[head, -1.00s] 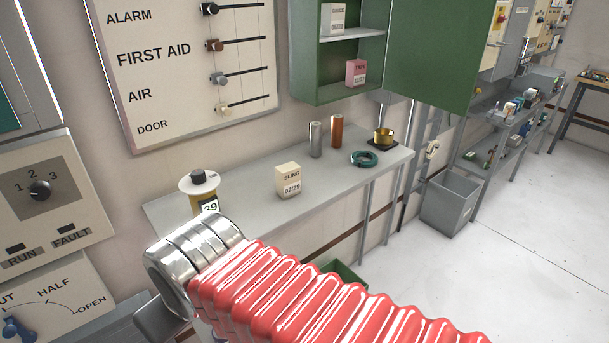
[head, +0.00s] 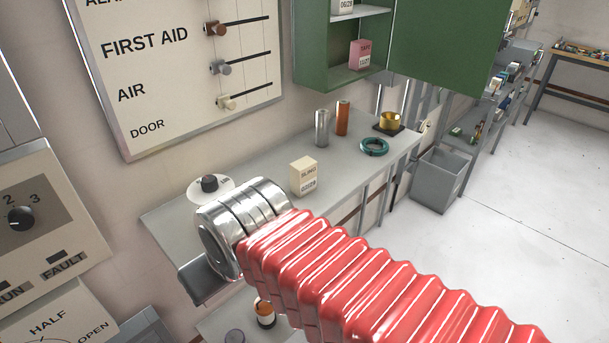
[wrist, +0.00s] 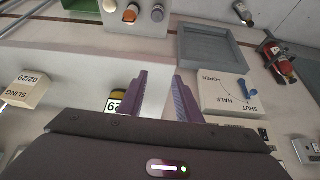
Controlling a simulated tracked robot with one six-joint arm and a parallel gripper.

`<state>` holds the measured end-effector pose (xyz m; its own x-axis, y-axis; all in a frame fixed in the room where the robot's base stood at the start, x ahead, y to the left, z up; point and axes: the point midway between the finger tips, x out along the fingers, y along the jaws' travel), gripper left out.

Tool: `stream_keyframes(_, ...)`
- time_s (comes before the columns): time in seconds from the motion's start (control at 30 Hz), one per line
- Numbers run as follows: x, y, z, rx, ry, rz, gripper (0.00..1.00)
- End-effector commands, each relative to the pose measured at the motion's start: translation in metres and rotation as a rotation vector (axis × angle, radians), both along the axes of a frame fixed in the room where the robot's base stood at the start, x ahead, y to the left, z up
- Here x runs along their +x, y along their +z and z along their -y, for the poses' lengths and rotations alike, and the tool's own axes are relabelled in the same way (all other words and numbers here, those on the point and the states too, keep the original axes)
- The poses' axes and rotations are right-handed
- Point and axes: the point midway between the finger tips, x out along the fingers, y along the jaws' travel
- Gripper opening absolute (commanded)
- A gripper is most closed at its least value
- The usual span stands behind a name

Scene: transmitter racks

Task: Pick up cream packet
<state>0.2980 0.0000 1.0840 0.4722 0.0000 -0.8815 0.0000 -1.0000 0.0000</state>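The cream packet (head: 303,175), a small upright box marked SLING 02/29, stands on the grey shelf (head: 250,185) in the head view. In the wrist view the cream packet (wrist: 28,88) is at the far left, tilted in the picture. My gripper (wrist: 160,78) shows there with its two purple fingers apart and nothing between them. The packet lies well to the left of the fingers, clear of them. In the head view my arm hides the gripper.
Silver (head: 321,127) and orange (head: 342,118) cylinders, a teal ring (head: 374,147) and a brass cup (head: 389,121) stand right of the packet. An open green cabinet (head: 345,85) hangs above.

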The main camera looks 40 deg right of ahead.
Motion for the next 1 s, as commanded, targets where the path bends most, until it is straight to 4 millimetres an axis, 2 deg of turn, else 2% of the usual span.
stream_keyframes(0.2, 0.0, 0.0, 0.0, 0.0, 0.0, 0.0, 0.31)
stream_keyframes(0.47, 0.01, 0.007, 0.002, 0.048, -0.052, 0.008, 0.49)
stream_keyframes(0.57, 0.024, 0.017, 0.013, 0.116, -0.132, 0.024, 0.56)
stream_keyframes(0.73, 0.062, 0.043, 0.029, 0.285, -0.314, 0.074, 0.68)
stream_keyframes(1.0, 0.124, 0.09, 0.081, 0.55, -0.604, 0.194, 0.69)
